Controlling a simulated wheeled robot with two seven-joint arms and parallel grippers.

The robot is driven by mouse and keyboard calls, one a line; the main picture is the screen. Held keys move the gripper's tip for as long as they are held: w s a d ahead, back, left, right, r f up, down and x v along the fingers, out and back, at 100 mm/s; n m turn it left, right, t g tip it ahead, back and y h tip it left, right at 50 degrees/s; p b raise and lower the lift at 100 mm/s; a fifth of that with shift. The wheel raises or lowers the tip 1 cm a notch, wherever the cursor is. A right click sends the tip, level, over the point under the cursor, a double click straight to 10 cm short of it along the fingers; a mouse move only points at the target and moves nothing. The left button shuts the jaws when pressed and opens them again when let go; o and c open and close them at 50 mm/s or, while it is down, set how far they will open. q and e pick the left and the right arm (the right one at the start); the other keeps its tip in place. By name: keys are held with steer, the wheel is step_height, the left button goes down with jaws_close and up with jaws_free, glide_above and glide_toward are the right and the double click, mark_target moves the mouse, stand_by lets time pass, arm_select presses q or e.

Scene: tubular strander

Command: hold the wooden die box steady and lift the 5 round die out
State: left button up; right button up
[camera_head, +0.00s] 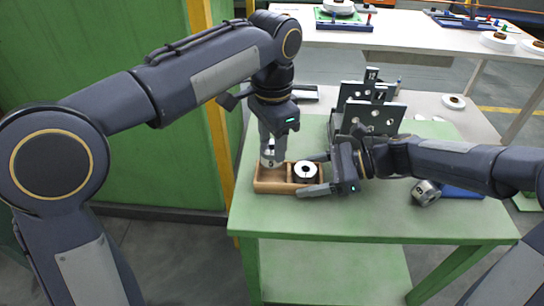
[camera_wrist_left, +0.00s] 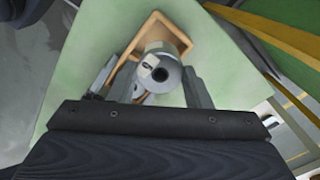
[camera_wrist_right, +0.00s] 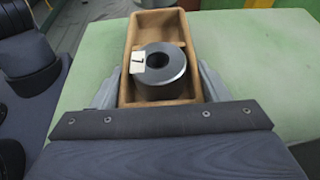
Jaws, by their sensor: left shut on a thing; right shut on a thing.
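The wooden die box (camera_head: 272,187) sits on the green table and also shows in the right wrist view (camera_wrist_right: 192,52). My right gripper (camera_head: 309,174) is shut across the box, one finger along each long side. A grey round die labelled 7 (camera_wrist_right: 163,70) sits in the box compartment between those fingers. My left gripper (camera_head: 269,148) points down over the box's left end, shut on a steel round die (camera_head: 268,160). The held die shows in the left wrist view (camera_wrist_left: 157,75); its label is too small to read surely. How far it clears the compartment floor is hidden.
A dark rack with upright plates (camera_head: 372,116) stands behind my right gripper. A metal cylinder (camera_head: 426,193) lies by a blue piece (camera_head: 462,191) on the right of the green table (camera_head: 330,222). A white table (camera_head: 410,38) is at the back. The table's front is clear.

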mark_target(272, 147)
arm_select(q)
steer(key=shift+r, duration=1.95)
arm_select(e)
steer(key=o, duration=1.1)
